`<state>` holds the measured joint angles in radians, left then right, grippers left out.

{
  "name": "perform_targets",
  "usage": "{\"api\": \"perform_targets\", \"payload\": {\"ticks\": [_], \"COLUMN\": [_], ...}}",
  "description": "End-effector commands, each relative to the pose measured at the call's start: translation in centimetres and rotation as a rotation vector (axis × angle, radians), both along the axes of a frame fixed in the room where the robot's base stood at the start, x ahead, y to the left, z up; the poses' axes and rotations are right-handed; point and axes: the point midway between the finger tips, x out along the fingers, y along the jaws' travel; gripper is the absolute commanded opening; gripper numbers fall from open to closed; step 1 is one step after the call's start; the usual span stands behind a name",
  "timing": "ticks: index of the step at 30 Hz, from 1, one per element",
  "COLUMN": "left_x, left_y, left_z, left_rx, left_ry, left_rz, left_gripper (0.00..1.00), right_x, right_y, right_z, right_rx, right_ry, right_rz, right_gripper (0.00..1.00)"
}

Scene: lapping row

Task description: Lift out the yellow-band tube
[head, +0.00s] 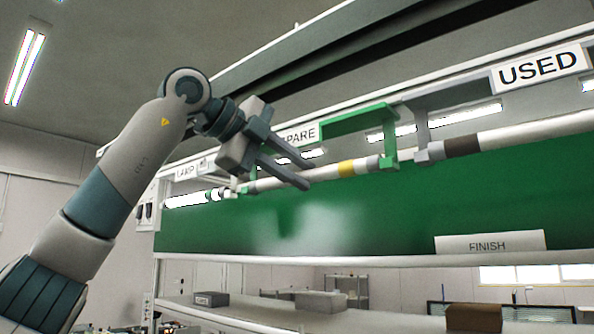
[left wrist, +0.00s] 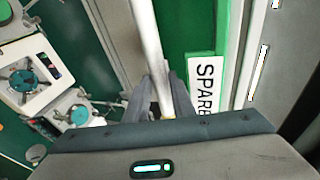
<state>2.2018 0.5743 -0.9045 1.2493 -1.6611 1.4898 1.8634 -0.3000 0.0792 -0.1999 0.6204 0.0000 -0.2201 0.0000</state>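The yellow-band tube (head: 330,171) is a pale tube with a yellow ring near its right end. It lies along the front of the green panel, its right end at a green bracket (head: 390,150) under the SPARE sign (head: 300,135). My left gripper (head: 308,175) is open at the tube's middle, to the left of the yellow band. In the left wrist view the pale tube (left wrist: 150,40) runs down between the two fingers (left wrist: 165,88). Whether the fingers touch it I cannot tell. My right gripper is not in view.
Another pale tube with a dark brown band (head: 462,146) sits at a grey bracket (head: 428,150) under the USED sign (head: 540,68). A LAMP sign (head: 186,172) is at the left. A FINISH plate (head: 490,243) stands below on the right.

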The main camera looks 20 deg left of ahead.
Motion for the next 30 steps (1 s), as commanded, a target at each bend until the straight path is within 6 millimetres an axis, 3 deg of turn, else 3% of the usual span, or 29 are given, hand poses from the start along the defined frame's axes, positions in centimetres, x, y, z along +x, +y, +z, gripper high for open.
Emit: {"api": "perform_targets", "payload": {"ticks": [30], "left_x": [0.0], "left_y": [0.0], "left_z": [1.8], "left_rx": [0.001], "left_ry": [0.0], "left_rz": [0.0], "left_gripper": [0.0], "right_x": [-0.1], "right_y": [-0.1], "right_z": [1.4], "right_rx": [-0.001], "right_ry": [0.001], "right_rz": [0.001], "right_gripper": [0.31]}}
